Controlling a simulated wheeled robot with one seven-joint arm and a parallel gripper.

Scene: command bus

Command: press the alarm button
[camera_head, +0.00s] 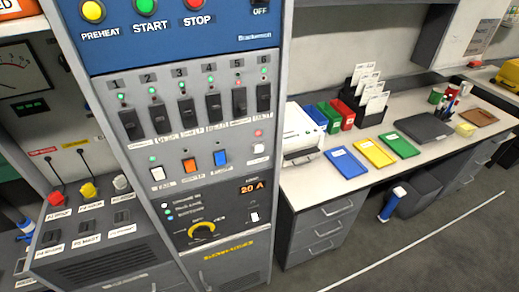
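A grey control cabinet (180,160) stands in the middle of the view. It carries yellow PREHEAT (92,11), green START (146,6) and red STOP (193,4) buttons at its top. A lower console at left has a red (55,199), a yellow (88,190) and a white knob or button (121,182). I cannot tell which control is the alarm button. My gripper is not in view.
A desk (305,181) to the right holds blue, yellow and green trays, card holders and a dark closed laptop-like slab (424,128). Drawers (322,228) are beneath it. Grey floor (425,255) lies open at lower right, crossed by a white line.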

